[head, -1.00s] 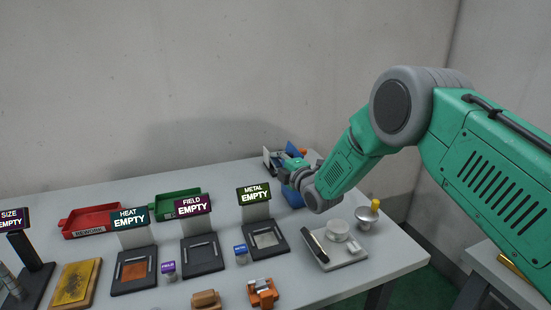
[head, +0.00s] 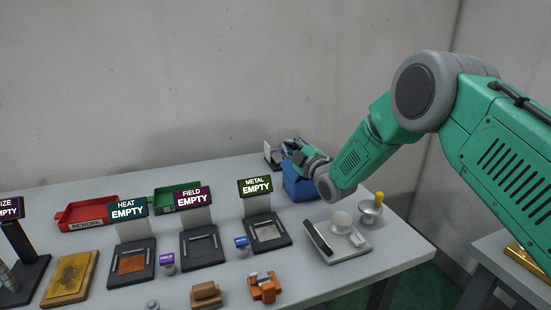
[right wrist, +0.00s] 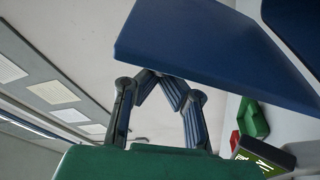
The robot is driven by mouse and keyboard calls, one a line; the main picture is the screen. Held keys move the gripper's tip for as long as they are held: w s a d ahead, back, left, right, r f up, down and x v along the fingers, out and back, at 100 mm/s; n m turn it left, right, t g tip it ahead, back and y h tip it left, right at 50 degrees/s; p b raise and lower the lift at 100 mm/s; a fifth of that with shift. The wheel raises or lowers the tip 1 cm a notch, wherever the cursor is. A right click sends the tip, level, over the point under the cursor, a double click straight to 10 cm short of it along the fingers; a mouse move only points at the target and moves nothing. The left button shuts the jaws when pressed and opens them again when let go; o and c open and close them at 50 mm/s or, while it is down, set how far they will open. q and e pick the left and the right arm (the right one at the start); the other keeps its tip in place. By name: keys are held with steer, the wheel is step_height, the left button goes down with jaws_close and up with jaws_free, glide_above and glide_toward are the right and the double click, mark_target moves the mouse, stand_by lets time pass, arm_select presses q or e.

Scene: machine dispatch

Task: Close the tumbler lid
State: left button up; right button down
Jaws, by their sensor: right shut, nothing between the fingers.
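The tumbler is a blue box (head: 299,186) at the back right of the table in the head view. Its upper part is hidden behind my right gripper (head: 294,150), which is above it. In the right wrist view a broad blue panel (right wrist: 210,38), apparently the lid, slants close by the fingers. The right gripper's fingertips (right wrist: 165,82) come together with nothing between them. Contact with the panel is unclear, and I cannot tell how far the lid stands open. My left gripper is not in view.
A white tray (head: 352,252) with a cup and a dark bar is in front of the tumbler, beside a metal dish with a yellow knob (head: 379,197). The METAL station (head: 266,233) stands left. Red (head: 88,214) and green (head: 174,200) trays lie farther left.

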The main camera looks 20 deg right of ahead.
steer(key=m+b, duration=0.1)
steer(key=d+m+b, duration=0.1)
steer(key=m, duration=0.1)
steer(key=shift+d+f+t+h, duration=0.1)
steer(key=shift+d+t+h, duration=0.2)
steer(key=shift+d+f+m+b, duration=0.1)
steer(key=shift+d+m+b, duration=0.3)
steer(key=shift+m, duration=0.3)
steer(key=d+f+m+t+h+b, duration=0.1)
steer(key=d+f+m+h+b, duration=0.1)
steer(key=d+f+m+b, duration=0.2)
steer(key=d+m+b, duration=0.1)
steer(key=d+m, duration=0.1)
steer(key=m, duration=0.1)
steer(key=shift+d+m+b, duration=0.2)
steer(key=shift+m+b, duration=0.15)
steer(key=shift+m, duration=0.05)
steer(key=shift+w, duration=0.1)
